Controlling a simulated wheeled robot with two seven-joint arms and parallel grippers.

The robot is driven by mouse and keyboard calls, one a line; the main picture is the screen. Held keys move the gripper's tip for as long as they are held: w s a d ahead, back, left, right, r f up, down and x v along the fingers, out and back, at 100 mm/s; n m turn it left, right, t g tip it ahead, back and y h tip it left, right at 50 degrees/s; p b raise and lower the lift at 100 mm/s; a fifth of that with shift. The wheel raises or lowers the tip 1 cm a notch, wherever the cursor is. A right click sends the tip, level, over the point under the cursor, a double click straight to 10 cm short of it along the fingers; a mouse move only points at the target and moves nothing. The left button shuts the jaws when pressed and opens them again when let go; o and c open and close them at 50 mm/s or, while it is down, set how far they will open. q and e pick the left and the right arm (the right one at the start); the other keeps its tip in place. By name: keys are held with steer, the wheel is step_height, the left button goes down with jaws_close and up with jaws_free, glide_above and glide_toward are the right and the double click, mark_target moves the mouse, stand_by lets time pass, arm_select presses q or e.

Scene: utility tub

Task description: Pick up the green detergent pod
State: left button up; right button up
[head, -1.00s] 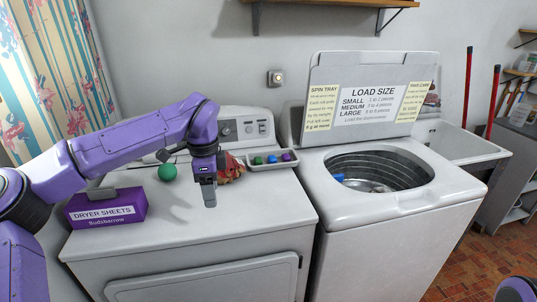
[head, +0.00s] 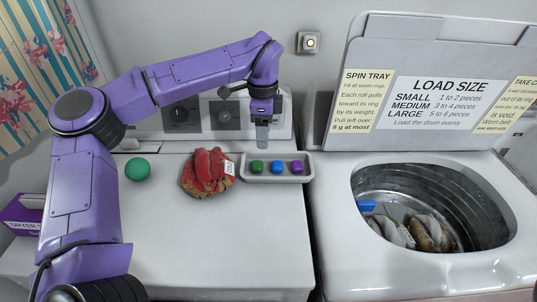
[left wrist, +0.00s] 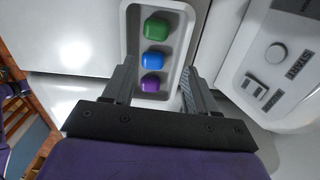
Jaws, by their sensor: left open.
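The green detergent pod (head: 257,167) lies at the left end of a small grey tray (head: 307,178) on the dryer top, beside a blue pod (head: 276,167) and a purple pod (head: 296,167). My left gripper (head: 262,145) is above the back of the tray, near the green pod in the head view, open and empty. In the left wrist view the green pod (left wrist: 156,28) is at the far end of the tray, beyond the blue pod (left wrist: 152,58); the purple pod (left wrist: 150,83) is between the open fingers (left wrist: 152,85). My right gripper is out of view.
A dryer sheets box (head: 22,215) is at the left edge. The open washer (head: 335,220) holds clothes. The dryer's front top is clear.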

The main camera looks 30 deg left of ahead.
mark_target(259, 170)
arm_select(q)
steer(key=f+p, duration=0.1)
steer(key=f, duration=0.2)
steer(key=s+f+p, duration=0.1)
steer(key=f, duration=0.2)
steer(key=a+f, duration=0.1)
steer(key=f, duration=0.2)
steer(key=shift+s+p, duration=0.25)
steer(key=shift+p, duration=0.15)
steer(key=shift+f, duration=0.45)
steer(key=shift+d, duration=0.1)
steer(key=c, duration=0.8)
